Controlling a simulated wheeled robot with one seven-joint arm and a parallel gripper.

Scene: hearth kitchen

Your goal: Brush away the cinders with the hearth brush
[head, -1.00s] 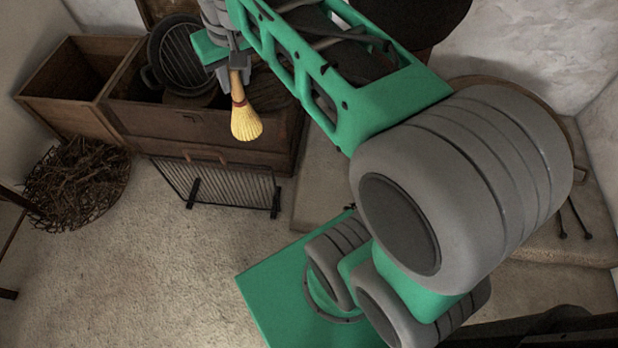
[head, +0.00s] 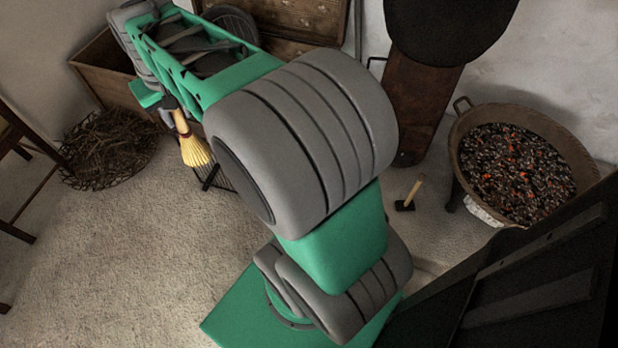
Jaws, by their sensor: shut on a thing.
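The hearth brush (head: 195,151) has a wooden handle and pale yellow bristles with a dark red band. My gripper (head: 173,110) is shut on the top of its handle at the upper left, and the bristles hang down over the floor. Dark coals with orange glowing bits (head: 515,172) fill a wide round pan (head: 460,150) on the right, far from my gripper. I cannot make out loose cinders on the floor. My arm hides much of the middle.
A small wooden-handled tool (head: 411,193) stands left of the pan. A wicker basket of twigs (head: 108,150) and a wooden bin (head: 100,62) are at the left. A chair (head: 15,140) is at the left edge. A dark panel (head: 540,275) fills the lower right. The left floor (head: 110,250) is clear.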

